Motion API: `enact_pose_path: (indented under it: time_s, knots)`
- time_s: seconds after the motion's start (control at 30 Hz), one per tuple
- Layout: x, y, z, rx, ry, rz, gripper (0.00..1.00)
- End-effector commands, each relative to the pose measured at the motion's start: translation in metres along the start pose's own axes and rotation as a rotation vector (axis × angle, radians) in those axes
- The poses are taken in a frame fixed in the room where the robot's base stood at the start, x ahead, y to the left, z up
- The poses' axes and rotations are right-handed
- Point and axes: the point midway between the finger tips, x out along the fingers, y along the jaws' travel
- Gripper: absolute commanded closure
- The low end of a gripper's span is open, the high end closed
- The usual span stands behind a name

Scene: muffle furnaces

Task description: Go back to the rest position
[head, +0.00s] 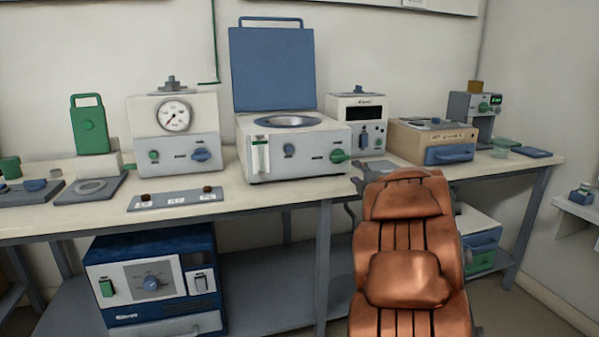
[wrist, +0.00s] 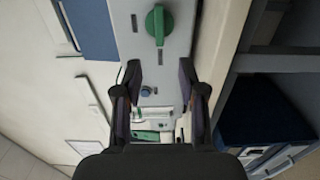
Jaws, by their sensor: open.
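My gripper (wrist: 160,78) is open in the wrist view, with its two dark fingers apart and nothing held between them. Beyond the fingers is the grey front panel of the white machine with a raised blue lid (head: 272,68). On that panel the wrist view shows a green knob (wrist: 158,25) ahead of the fingertips and a small blue button (wrist: 147,90) seen between the fingers. In the head view the green knob (head: 338,156) is at the panel's right end. My copper-coloured arm rises at the front right and hides most of my gripper there.
The workbench (head: 235,202) runs across the view. A blue furnace-like box (head: 152,280) sits on the lower shelf. A strip of bench front is clear.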

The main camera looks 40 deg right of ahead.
Motion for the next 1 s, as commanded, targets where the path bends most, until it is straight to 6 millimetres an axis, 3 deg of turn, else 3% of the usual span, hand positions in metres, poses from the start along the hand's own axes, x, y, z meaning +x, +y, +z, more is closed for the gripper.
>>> enact_pose_path:
  time_s: [0.27, 0.43, 0.57, 0.77, 1.0]
  knots:
    - [0.000, 0.006, -0.002, 0.009, -0.009, -0.007, 0.59]
    - [-0.002, 0.036, -0.016, 0.093, -0.089, -0.061, 0.59]
    - [-0.015, 0.060, -0.034, 0.216, -0.198, -0.140, 0.59]
    - [-0.051, 0.079, -0.070, 0.427, -0.360, -0.282, 0.59]
    - [-0.122, 0.087, -0.131, 0.673, -0.533, -0.492, 0.59]
